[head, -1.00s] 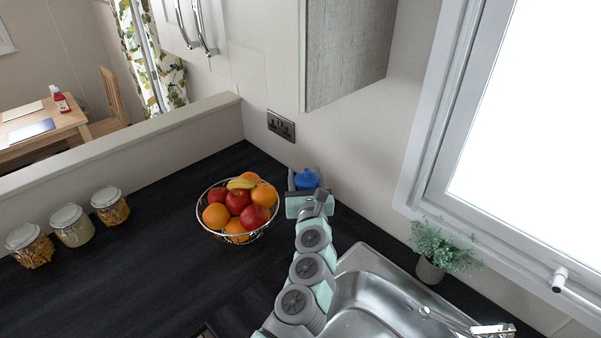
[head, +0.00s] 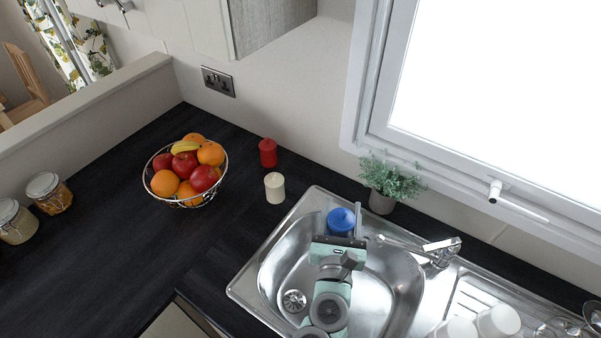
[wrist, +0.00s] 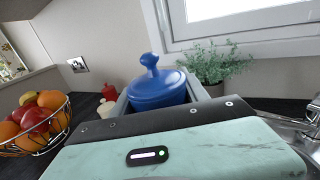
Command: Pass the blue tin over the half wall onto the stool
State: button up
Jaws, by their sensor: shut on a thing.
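The blue tin (head: 341,221) has a round lid with a knob, as the wrist view shows (wrist: 157,88). My gripper (head: 343,229) is shut on it and holds it over the sink, upright as far as I can see. The tin's lower part is hidden behind my gripper in the wrist view. The half wall (head: 90,112) runs along the far left edge of the counter. The stool is not in view.
Glass jars (head: 50,193) stand by the half wall. A potted plant (head: 382,201) and tap (head: 437,252) border the sink (head: 262,262).

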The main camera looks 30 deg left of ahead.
jog(key=s+d+f+m+h, duration=0.2)
jog(key=d+h, duration=0.1)
jog(key=d, duration=0.7)
jog(key=s+d+f+m+t+h, duration=0.1)
jog(key=s+d+f+h, duration=0.1)
jog(key=d, duration=0.9)
jog(key=shift+s+f+m+h, duration=0.2)
jog(key=shift+s+m+h, duration=0.2)
jog(key=shift+s, duration=0.2)
jog(key=shift+d, duration=0.1)
jog(key=shift+s, duration=0.1)
